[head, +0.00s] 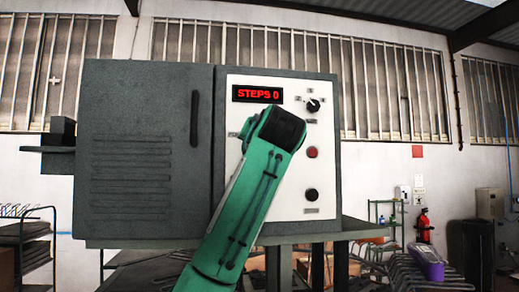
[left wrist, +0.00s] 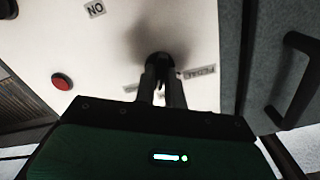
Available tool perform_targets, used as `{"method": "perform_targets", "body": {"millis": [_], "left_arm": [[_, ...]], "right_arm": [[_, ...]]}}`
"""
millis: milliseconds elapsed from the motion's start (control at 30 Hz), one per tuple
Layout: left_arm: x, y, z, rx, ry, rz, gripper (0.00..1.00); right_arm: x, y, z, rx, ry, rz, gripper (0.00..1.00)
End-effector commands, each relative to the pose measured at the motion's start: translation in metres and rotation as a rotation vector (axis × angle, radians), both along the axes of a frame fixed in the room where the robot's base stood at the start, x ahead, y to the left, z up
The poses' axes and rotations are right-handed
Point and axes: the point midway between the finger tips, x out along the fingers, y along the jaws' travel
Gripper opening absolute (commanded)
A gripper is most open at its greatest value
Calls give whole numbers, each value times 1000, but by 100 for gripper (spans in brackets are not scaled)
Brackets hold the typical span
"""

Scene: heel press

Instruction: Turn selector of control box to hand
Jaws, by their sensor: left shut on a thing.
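The control box (head: 150,150) has a grey door on the left and a white panel (head: 285,205) on the right. In the head view my left gripper (head: 279,128) is at the panel's left middle and hides the selector there. In the left wrist view the left gripper (left wrist: 164,80) is shut on the dark selector (left wrist: 160,58). A label reading PEDAL (left wrist: 199,72), seen upside down, is beside it. Another label lies on its other side, too dim to read. The selector's exact pointing is hidden by the fingers. My right gripper is not in view.
A red display (head: 258,94) reads STEPS 0. A numbered knob (head: 313,105), a red button (head: 312,152) and a black knob (head: 311,194) line the panel's right. The door handle (head: 194,118) stands out left of the panel. A purple-topped object (head: 427,262) is at lower right.

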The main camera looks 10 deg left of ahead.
Motion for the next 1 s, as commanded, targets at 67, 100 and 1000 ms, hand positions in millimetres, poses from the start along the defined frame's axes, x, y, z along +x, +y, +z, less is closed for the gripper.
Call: {"method": "perform_targets", "body": {"millis": [67, 100, 1000], "left_arm": [[-1, 1, 0, 64, 23, 1, 0], [0, 1, 0, 96, 36, 1, 0], [-1, 0, 2, 396, 161, 0, 0]], "right_arm": [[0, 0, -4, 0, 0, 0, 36], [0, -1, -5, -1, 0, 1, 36], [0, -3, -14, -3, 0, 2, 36]]}}
